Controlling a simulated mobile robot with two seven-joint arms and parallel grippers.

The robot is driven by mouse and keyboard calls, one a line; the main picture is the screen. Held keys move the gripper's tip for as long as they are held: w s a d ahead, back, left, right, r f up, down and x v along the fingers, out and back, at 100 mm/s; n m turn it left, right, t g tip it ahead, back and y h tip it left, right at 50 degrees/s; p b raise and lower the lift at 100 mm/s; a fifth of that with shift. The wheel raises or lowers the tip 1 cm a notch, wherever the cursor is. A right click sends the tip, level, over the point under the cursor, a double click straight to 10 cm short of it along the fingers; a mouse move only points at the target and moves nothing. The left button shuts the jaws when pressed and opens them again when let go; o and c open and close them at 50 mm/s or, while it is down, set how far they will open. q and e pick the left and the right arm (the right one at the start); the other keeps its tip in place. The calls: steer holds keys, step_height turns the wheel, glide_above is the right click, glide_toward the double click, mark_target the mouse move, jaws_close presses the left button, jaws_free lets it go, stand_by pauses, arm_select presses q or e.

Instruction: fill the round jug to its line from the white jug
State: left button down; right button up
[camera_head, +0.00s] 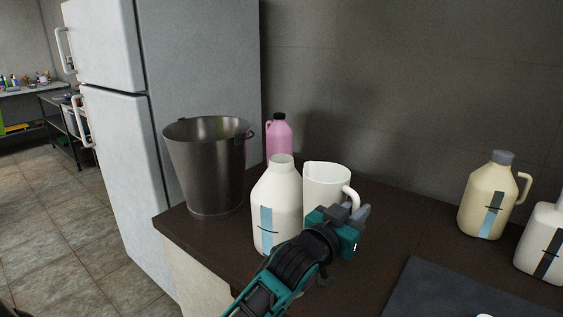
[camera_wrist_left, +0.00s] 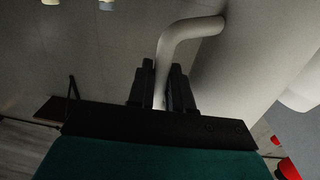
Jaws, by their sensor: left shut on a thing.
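The white jug (camera_head: 322,183), an open pitcher with a side handle, stands roughly upright just behind and right of the round jug. Its base is hidden. The round jug (camera_head: 275,195) is a white, uncapped bottle-shaped jug on the counter, with a blue strip and a black line low on its front. My left gripper (camera_head: 352,222) is shut on the white jug's handle. In the left wrist view the handle (camera_wrist_left: 165,55) runs between the fingers (camera_wrist_left: 162,92). I cannot see the liquid level in either jug. My right gripper is not in view.
A metal bucket (camera_head: 205,170) stands at the counter's left end, with a pink capped bottle (camera_head: 280,138) behind. A cream capped jug (camera_head: 482,205) and another white jug (camera_head: 541,245) stand at right. A dark mat (camera_head: 440,292) lies in front. Counter between is clear.

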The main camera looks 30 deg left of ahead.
mark_target(351, 196)
arm_select(q)
steer(key=shift+r, duration=0.25)
steer(key=shift+a+r+n+p, duration=0.25)
steer(key=shift+r+n+p, duration=0.25)
steer(key=shift+r+p, duration=0.3)
steer(key=shift+w+a+r+n+p, duration=0.15)
steer(key=shift+a+r+n+p, duration=0.15)
steer(key=shift+r+n, duration=0.3)
steer(key=shift+n+g, duration=0.3)
steer(key=shift+n, duration=0.5)
steer(key=r+p, duration=0.1)
steer(key=r, duration=0.1)
steer(key=a+r+p, duration=0.1)
steer(key=r, duration=0.1)
steer(key=shift+w+a+r+p, duration=0.15)
steer(key=shift+w+r+p, duration=0.05)
steer(key=shift+p, duration=0.2)
steer(key=shift+w+a+r+n+p, duration=0.25)
steer(key=shift+a+r+n, duration=0.2)
steer(key=shift+r, duration=0.15)
steer(key=shift+w+a+r+n+p, duration=0.1)
steer(key=shift+a+r+n+p, duration=0.1)
steer(key=shift+a+r+n, duration=0.25)
steer(key=shift+a, duration=0.15)
steer(key=shift+w+a+r+n+g+b, duration=0.25)
steer(key=shift+w+a+n+g+b, duration=0.05)
steer(key=shift+a+n, duration=0.35)
